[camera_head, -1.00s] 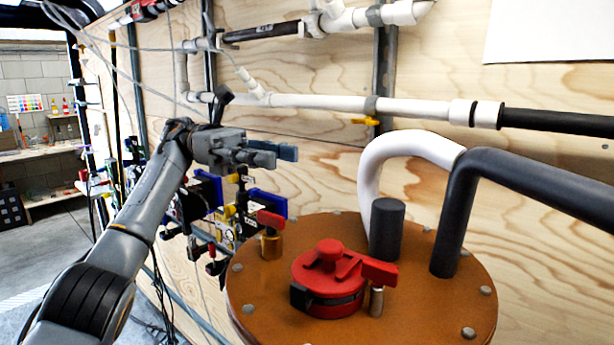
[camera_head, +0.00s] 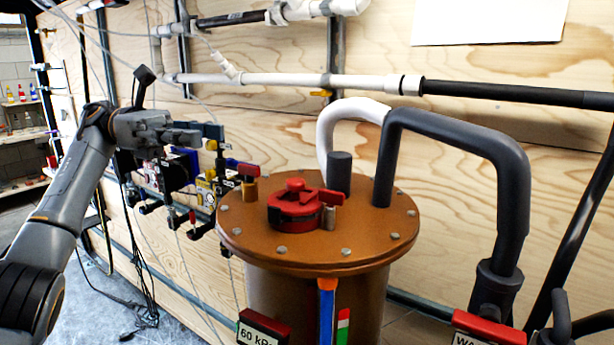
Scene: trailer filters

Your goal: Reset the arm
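My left arm comes in from the left edge, with its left gripper (camera_head: 203,134) in front of the plywood wall, to the left of and above the round copper-brown tank lid (camera_head: 345,252). The fingers point right and look apart from the lid. They are seen nearly side-on, so their gap is unclear; I see no object in them. My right arm and gripper are not in view.
A red knob (camera_head: 295,205) sits on the lid. Blue and yellow fittings (camera_head: 205,188) hang behind the gripper. A "60 kPa" sign (camera_head: 262,333) is at the bottom. Floor shows lower left.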

